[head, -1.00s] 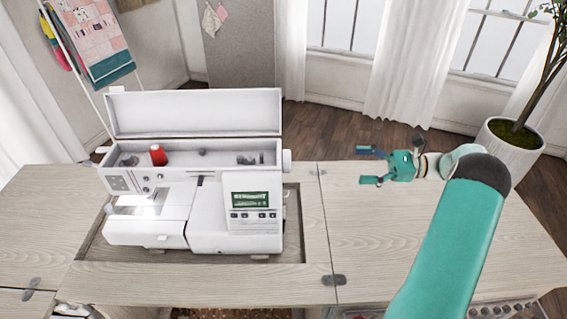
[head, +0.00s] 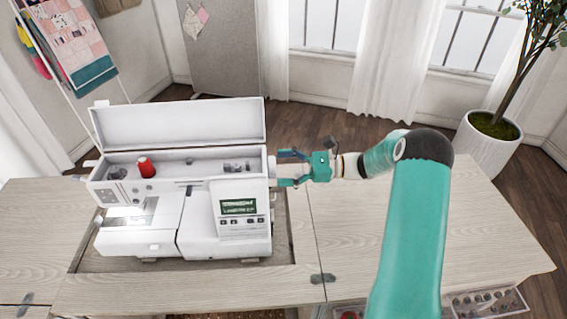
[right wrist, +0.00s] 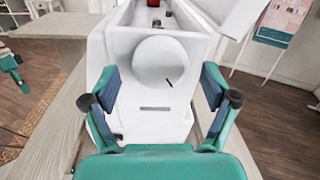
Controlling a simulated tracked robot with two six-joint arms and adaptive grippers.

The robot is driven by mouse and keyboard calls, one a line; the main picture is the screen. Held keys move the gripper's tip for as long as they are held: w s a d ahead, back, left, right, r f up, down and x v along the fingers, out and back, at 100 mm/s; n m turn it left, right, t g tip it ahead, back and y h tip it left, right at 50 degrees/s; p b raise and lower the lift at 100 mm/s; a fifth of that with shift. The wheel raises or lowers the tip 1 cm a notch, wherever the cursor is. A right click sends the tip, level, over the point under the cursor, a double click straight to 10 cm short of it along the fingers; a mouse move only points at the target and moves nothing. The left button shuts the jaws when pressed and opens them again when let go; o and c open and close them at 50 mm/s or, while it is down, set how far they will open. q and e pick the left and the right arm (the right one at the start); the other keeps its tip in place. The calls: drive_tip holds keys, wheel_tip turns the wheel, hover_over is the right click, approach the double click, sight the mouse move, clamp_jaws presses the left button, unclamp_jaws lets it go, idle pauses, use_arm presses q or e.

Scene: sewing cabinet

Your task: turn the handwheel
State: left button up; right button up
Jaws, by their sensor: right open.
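The white sewing machine (head: 215,225) stands in the cabinet's recess with its top lid open. Its round white handwheel (right wrist: 160,62), with a dark line on its face, is on the machine's right end; in the head view the handwheel (head: 272,166) shows small at the fingertips. My right gripper (head: 284,168) is open at that end, facing the handwheel. In the right wrist view, its fingers (right wrist: 160,92) stand on either side of the wheel, visibly apart from it. A teal part of my left arm (right wrist: 12,68) shows at that view's left edge; its jaws are unclear.
A red thread spool (head: 146,167) sits in the machine's open top compartment. The wooden cabinet top (head: 400,240) is bare to the right of the machine. A potted plant (head: 490,140) stands on the floor behind at right.

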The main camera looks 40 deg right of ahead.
drive_tip(key=shift+w+a, duration=0.2)
drive_tip(key=shift+a, duration=0.05)
